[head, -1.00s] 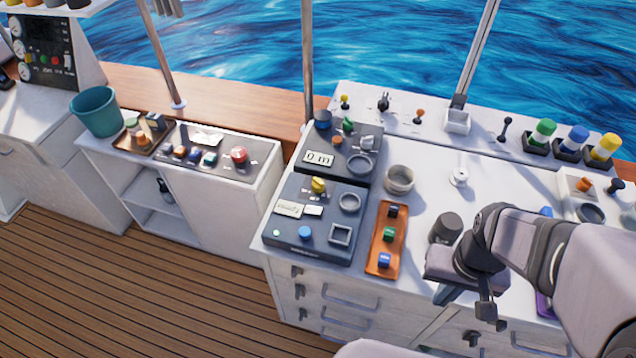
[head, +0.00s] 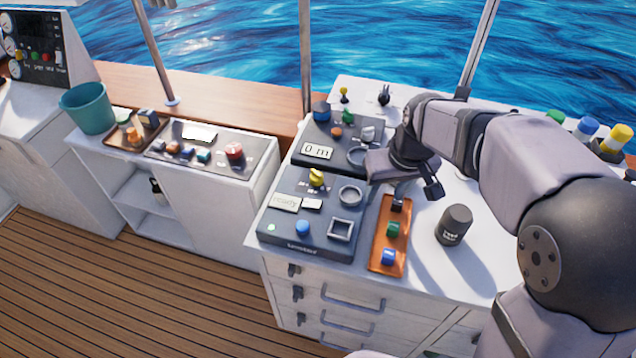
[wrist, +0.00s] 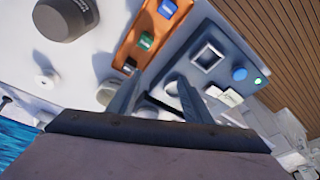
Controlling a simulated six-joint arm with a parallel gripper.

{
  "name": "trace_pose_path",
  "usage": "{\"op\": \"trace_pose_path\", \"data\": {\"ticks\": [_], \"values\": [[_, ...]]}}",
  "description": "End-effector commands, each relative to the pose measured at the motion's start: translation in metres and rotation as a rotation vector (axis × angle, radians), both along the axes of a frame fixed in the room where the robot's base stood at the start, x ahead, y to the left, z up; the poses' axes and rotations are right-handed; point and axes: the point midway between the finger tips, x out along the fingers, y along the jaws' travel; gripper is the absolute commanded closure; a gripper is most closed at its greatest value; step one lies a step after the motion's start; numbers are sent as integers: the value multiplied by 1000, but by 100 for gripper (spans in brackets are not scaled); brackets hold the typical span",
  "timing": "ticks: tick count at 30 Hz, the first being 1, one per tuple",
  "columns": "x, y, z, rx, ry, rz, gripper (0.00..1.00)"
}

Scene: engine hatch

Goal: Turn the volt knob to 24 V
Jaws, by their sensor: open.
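A yellow knob (head: 316,178) stands on the front dark panel (head: 275,232), above a small display (head: 285,201). Its markings are too small to read, and I cannot tell for sure that it is the volt knob. My gripper (head: 403,188) is open and empty, above the right edge of the panels near the orange tray. In the wrist view my gripper's fingers (wrist: 160,90) are apart, with the front panel's round ring partly between them. The yellow knob is not clearly visible there.
The orange tray (head: 375,262) holds black, green and blue blocks. A dark cup (head: 455,225) stands to its right. The rear panel has a "0 m" display (head: 317,151) and several knobs. The front panel also has a blue button (head: 302,227) and a square ring (head: 341,230).

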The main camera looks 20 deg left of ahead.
Motion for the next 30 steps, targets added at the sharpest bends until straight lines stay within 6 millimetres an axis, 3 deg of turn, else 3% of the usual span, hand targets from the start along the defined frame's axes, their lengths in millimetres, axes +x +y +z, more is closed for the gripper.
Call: {"op": "trace_pose_path", "data": {"ticks": [1,3,6,10,14,20,30], "values": [[12,27,-8,12,-23,57,54],[26,58,-7,28,-53,124,54],[37,96,-3,48,-89,203,54],[44,129,1,68,-121,272,54],[47,145,4,76,-135,304,54],[48,148,5,77,-137,309,54],[57,156,-27,75,-133,307,54]]}}
